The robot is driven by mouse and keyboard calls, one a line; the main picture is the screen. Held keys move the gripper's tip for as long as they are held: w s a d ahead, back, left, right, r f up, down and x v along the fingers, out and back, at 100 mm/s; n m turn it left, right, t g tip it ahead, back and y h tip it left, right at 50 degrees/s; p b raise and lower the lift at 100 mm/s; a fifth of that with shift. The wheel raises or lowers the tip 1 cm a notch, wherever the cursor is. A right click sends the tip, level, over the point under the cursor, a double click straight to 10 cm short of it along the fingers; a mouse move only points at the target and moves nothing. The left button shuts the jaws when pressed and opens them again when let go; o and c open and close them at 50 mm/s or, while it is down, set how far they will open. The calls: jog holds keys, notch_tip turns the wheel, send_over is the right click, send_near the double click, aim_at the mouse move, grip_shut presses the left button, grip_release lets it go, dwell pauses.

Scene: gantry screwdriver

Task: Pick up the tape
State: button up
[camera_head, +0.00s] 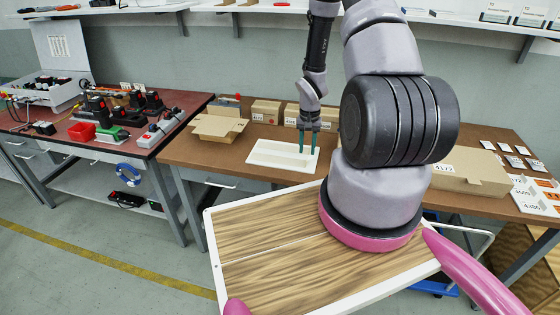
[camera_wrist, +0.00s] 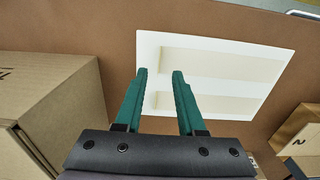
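My gripper (camera_head: 307,151) points down over the white tray (camera_head: 262,160) on the brown table in the head view. Its teal fingers are apart with nothing between them; they also show in the wrist view (camera_wrist: 159,76). There, the tray (camera_wrist: 210,86) lies beyond and below the fingertips, with two pale beige strips in it and no loose object. I cannot surely identify any tape. A blue ring-shaped thing (camera_head: 130,175) hangs or lies below the red-topped bench at the left; it is too small to tell whether it is a tape roll.
An open cardboard box (camera_head: 219,125) stands left of the tray. Closed boxes (camera_head: 266,111) stand behind it, and a large flat carton (camera_head: 466,173) lies at the right. The red-topped bench (camera_head: 60,146) holds tools and bins. A wood-patterned board (camera_head: 275,240) fills the foreground.

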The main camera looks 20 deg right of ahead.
aim_at(306, 164)
notch_tip(306, 164, down, 5)
jog(key=shift+r, duration=0.2)
jog(key=c, duration=0.6)
grip_shut()
jog(key=shift+r, duration=0.15)
